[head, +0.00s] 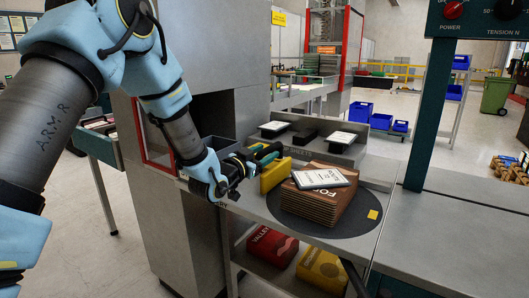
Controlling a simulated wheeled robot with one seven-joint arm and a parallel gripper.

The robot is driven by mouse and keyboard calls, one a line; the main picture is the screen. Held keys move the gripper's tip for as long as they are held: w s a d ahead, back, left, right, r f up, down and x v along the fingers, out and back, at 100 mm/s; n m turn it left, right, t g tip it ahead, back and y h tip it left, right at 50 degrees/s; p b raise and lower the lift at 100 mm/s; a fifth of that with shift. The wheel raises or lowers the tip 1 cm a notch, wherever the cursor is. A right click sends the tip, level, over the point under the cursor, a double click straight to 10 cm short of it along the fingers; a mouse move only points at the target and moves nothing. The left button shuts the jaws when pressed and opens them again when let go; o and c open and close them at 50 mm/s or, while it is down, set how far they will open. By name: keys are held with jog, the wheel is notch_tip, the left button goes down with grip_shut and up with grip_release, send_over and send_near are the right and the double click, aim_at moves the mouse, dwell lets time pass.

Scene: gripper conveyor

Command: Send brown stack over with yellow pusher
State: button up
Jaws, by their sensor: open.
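The brown stack (318,207) is a pile of flat brown printed pieces on a dark round plate (352,226) set in the grey table. A white printed card or booklet (321,178) lies on top of it. The yellow pusher (275,174) is an upright yellow block just left of the stack, with a green and dark handle (266,151) behind it on its left. My gripper (243,168) is open beside the handle, left of the yellow block. I cannot tell whether the handle lies between the fingers.
A grey tray (340,158) with dark blocks and white cards stands behind the stack. A teal post (428,110) rises at the right, with bare grey counter (470,220) beyond it. A red bag (272,246) and a yellow bag (322,271) lie on the shelf below.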

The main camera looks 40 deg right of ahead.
jog(key=shift+c, duration=0.4)
grip_shut()
jog(key=shift+w, duration=0.1)
dwell(0.9)
